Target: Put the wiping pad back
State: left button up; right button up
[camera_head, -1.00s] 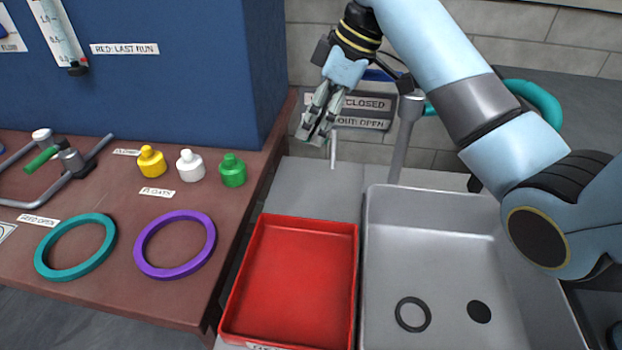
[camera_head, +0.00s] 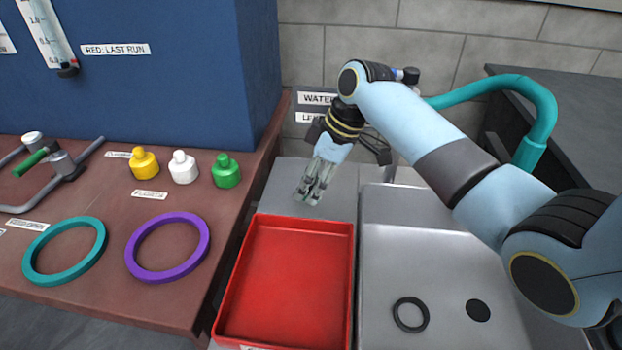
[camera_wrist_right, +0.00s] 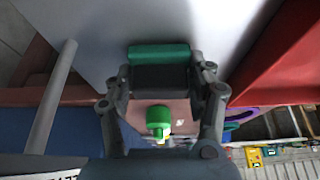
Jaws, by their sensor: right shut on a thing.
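My right gripper (camera_head: 310,190) hangs over the grey counter just behind the far edge of the red tray (camera_head: 349,270). In the right wrist view its fingers (camera_wrist_right: 160,84) are closed on a small block with a green layer and a dark layer, which looks like the wiping pad (camera_wrist_right: 158,54). In the head view the pad cannot be made out between the fingers. The red tray is empty where I see it, and its front label is cut off. My left gripper is not in view.
A grey sink (camera_head: 450,255) with a dark ring (camera_head: 397,314) and a dark disc (camera_head: 478,310) lies right of the tray. On the brown table are a purple ring (camera_head: 204,240), a teal ring (camera_head: 99,243) and yellow, white and green bottles (camera_head: 226,172). A tap stands behind my arm.

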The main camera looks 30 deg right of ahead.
jog(key=o, duration=1.1)
jog(key=shift+f, duration=0.15)
jog(key=p+v, duration=0.1)
jog(key=v, duration=1.1)
